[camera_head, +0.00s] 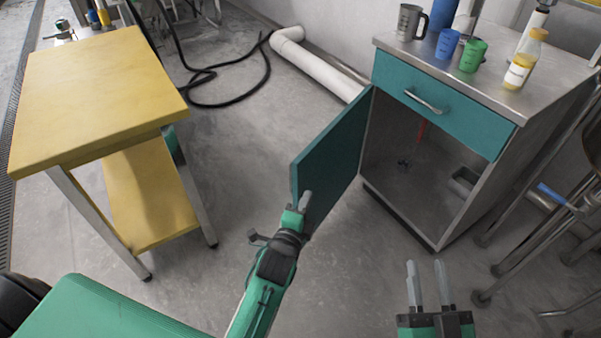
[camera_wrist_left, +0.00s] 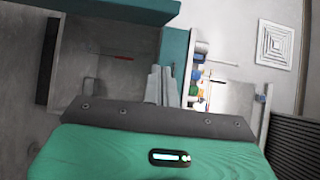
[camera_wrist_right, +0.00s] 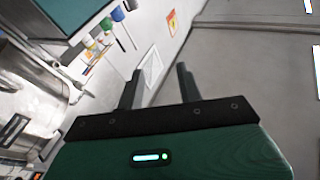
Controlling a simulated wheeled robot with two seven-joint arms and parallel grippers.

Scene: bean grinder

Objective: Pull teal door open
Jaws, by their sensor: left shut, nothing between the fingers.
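The teal door (camera_head: 332,158) of the metal cabinet (camera_head: 445,215) stands swung open toward the left, with the cabinet's inside showing. My left gripper (camera_head: 304,201) is shut and empty at the door's free edge, near its lower end; I cannot tell whether it touches. In the left wrist view its closed fingers (camera_wrist_left: 160,85) are in front of the cabinet opening, beside a teal panel (camera_wrist_left: 173,62). My right gripper (camera_head: 428,285) is open and empty, in front of the cabinet and apart from it. Its spread fingers also show in the right wrist view (camera_wrist_right: 157,88).
A closed teal drawer (camera_head: 440,105) with a metal handle is above the opening. A grey mug (camera_head: 410,21), green cup (camera_head: 473,56) and yellow-filled bottle (camera_head: 524,62) stand on top. A yellow table (camera_head: 92,90) is at left. Metal stool legs (camera_head: 540,235) stand at right.

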